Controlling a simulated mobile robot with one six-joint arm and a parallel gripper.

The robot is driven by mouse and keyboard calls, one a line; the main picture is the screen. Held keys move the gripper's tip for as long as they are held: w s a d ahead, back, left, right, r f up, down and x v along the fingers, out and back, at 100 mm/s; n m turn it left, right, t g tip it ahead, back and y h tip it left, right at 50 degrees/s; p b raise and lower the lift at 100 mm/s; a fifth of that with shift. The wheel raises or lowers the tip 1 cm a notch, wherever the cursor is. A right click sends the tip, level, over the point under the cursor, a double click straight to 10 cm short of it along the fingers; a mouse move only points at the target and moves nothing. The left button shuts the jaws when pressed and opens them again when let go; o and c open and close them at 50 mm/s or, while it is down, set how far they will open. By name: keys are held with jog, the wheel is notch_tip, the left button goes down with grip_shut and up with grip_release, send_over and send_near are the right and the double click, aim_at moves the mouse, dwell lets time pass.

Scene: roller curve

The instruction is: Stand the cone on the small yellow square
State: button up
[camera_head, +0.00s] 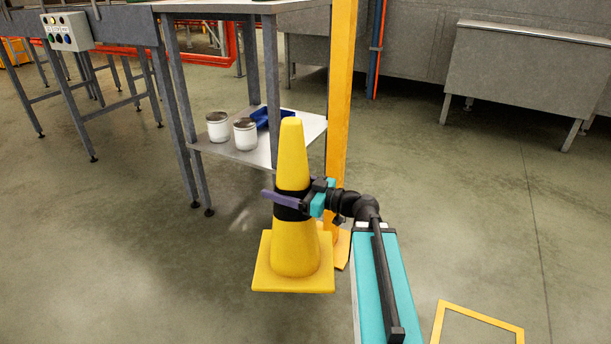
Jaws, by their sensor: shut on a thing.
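The yellow cone (294,247) with a black band and a square base is upright, left of centre. My gripper (292,200) is shut on the cone at the black band, reaching in from the right. A purple finger crosses the front of the cone. I cannot tell whether the base touches the floor. The small yellow square (482,315) is an outline on the floor at the bottom right, cut off by the picture's lower edge. It lies apart from the cone, and its visible inside is empty.
A yellow post (340,110) with a foot plate stands close behind the cone. A table's lower shelf (262,152) behind it holds two white cans (245,135) and a blue tray (270,117). A grey metal cabinet (530,75) stands at the back right. The right floor is clear.

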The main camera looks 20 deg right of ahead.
jog(key=s+a+n+g+y, duration=0.2)
jog(key=s+a+g, duration=0.1)
jog(key=a, duration=0.4)
jog(key=shift+s+a+f+n+y, duration=0.2)
jog(key=shift+a+n+y, duration=0.1)
jog(key=shift+y, duration=0.1)
jog(key=shift+d, duration=0.2)
